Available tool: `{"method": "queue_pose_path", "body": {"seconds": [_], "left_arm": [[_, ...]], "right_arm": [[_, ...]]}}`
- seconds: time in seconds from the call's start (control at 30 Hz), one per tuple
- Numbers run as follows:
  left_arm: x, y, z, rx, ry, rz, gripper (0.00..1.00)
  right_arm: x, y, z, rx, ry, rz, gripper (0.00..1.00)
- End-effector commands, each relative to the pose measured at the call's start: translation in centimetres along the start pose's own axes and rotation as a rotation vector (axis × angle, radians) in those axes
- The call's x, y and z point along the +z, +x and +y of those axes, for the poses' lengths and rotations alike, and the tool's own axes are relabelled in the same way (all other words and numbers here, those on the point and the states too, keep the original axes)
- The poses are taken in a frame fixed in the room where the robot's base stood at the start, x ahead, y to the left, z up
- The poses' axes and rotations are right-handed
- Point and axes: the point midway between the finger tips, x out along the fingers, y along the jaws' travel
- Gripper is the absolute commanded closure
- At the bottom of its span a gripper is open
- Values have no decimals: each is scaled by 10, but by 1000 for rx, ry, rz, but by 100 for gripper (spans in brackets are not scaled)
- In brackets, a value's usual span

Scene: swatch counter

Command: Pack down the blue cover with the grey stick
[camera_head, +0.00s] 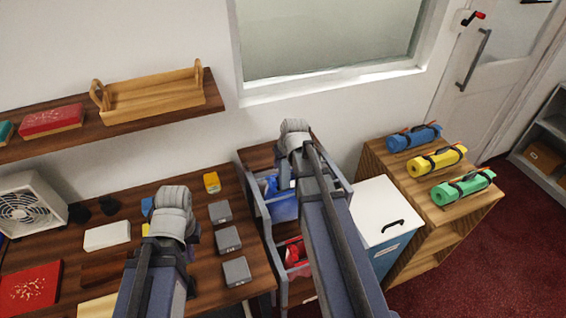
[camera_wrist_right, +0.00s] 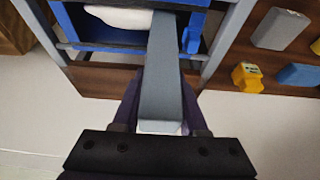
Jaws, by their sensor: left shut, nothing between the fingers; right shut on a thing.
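The blue cover (camera_head: 284,208) hangs in the far opening of a grey frame stand, partly hidden by my right arm. In the right wrist view the blue cover (camera_wrist_right: 98,36) spans the top, with a white lump (camera_wrist_right: 120,17) inside. My right gripper (camera_wrist_right: 162,100) is shut on the grey stick (camera_wrist_right: 163,65). The stick reaches out over the blue opening; I cannot tell whether its end touches anything inside. My left gripper (camera_head: 191,248) is shut and empty above the wooden desk, mostly hidden by its own wrist.
The stand's near opening holds a red item (camera_head: 296,252). Grey blocks (camera_head: 228,239), a yellow item (camera_head: 211,182) and a white box (camera_head: 107,236) lie on the desk (camera_head: 205,285). A white-lidded bin (camera_head: 376,208) and a shelf unit with rolled mats (camera_head: 436,161) stand to the right.

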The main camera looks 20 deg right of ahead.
Motion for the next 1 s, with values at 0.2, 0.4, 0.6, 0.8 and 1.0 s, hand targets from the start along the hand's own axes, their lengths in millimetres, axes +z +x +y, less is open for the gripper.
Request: {"method": "queue_pose_path", "body": {"seconds": [0.2, 0.4, 0.6, 0.8, 1.0], "left_arm": [[1, -21, -2, 0, 1, 0, 100], [2, -36, -4, 0, 1, 0, 100], [3, -51, -5, 1, -2, 0, 100], [4, -66, -6, 1, -5, 0, 100], [5, -82, -8, 2, -8, 0, 100]], "right_arm": [[-8, -20, 0, 0, 0, 0, 100], [-14, -34, 0, 0, 0, 0, 100], [-20, -48, 0, 0, 0, 0, 100], [-26, -62, 0, 0, 0, 0, 100], [-32, -76, 0, 0, 0, 0, 100]]}}
